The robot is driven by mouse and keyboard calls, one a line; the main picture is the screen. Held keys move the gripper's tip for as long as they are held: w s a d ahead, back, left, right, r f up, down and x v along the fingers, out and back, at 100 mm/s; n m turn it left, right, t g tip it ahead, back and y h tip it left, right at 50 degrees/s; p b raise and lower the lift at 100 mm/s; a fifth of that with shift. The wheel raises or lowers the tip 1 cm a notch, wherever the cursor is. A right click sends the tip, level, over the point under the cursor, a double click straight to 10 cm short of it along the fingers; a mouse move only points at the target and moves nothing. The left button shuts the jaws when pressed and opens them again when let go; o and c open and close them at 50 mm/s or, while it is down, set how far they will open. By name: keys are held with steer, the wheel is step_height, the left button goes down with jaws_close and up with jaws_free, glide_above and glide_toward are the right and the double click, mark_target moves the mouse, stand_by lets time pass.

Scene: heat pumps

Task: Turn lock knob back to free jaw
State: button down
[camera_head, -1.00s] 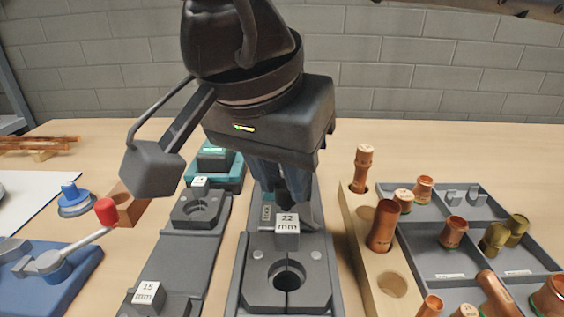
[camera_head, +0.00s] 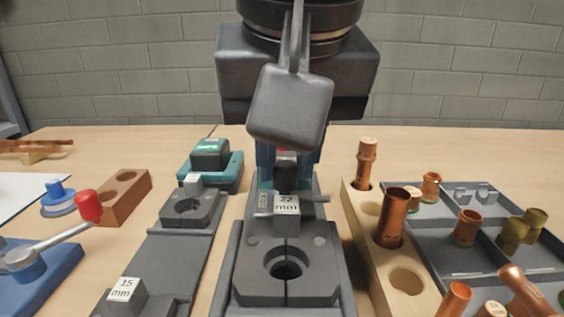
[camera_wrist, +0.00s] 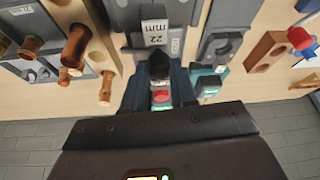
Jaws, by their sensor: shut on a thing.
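The dark lock knob (camera_head: 286,177) stands behind the block marked 22 mm (camera_head: 287,207) on the middle fixture. It also shows as a black rounded shape in the wrist view (camera_wrist: 159,66). My gripper (camera_head: 287,172) is shut on the knob, with bluish fingers at its two sides; the fingertips are partly hidden. A grey bar (camera_head: 316,199) sticks out sideways near the knob's foot. The split grey jaw (camera_head: 317,266) with a round empty hole lies in front of the block. A red-topped part (camera_wrist: 162,97) sits behind the knob.
Left stands a similar fixture marked 15 mm (camera_head: 125,289), with a green-topped teal unit (camera_head: 210,155). A red-ended lever (camera_head: 89,206) is farther left. Right, close by, are a wooden rack (camera_head: 362,230) with copper tubes and a grey compartment tray (camera_head: 400,211) with fittings.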

steer(key=shift+n+y, duration=0.3)
steer(key=shift+n, duration=0.3)
steer(key=c, duration=0.9)
jaws_free()
steer(key=v, duration=0.7)
steer(key=shift+d+r+p, duration=0.15)
steer(key=shift+r+p, duration=0.25)
steer(key=shift+s, duration=0.15)
